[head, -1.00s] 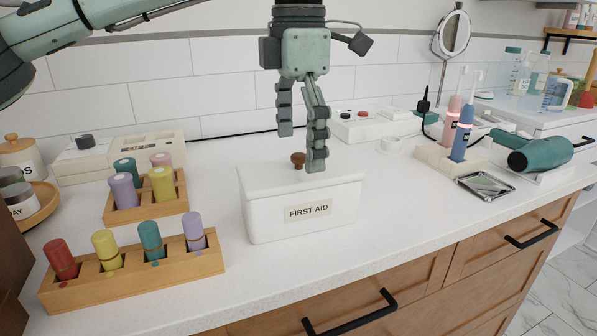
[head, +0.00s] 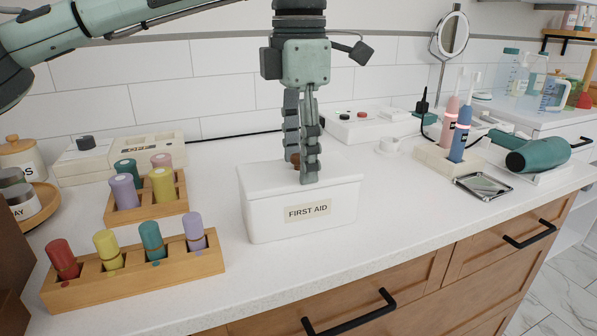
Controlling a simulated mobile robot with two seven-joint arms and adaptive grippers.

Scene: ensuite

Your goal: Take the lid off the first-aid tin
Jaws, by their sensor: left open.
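The white first-aid tin (head: 270,218) stands on the counter with its "FIRST AID" label facing me. Its white lid (head: 262,181) is on it. A small brown knob (head: 295,158) on the lid is mostly hidden behind my left gripper's fingers. My left gripper (head: 301,170) points straight down over the lid, its jaws open, with the fingers overlapping in the picture at the knob. I cannot tell whether they touch the knob. My right gripper is not in view.
A wooden rack (head: 135,282) with several coloured tubes stands to the tin's front left, with another rack (head: 148,210) behind it. A toothbrush holder (head: 447,161), metal tray (head: 483,186) and green hair dryer (head: 537,155) are to the right.

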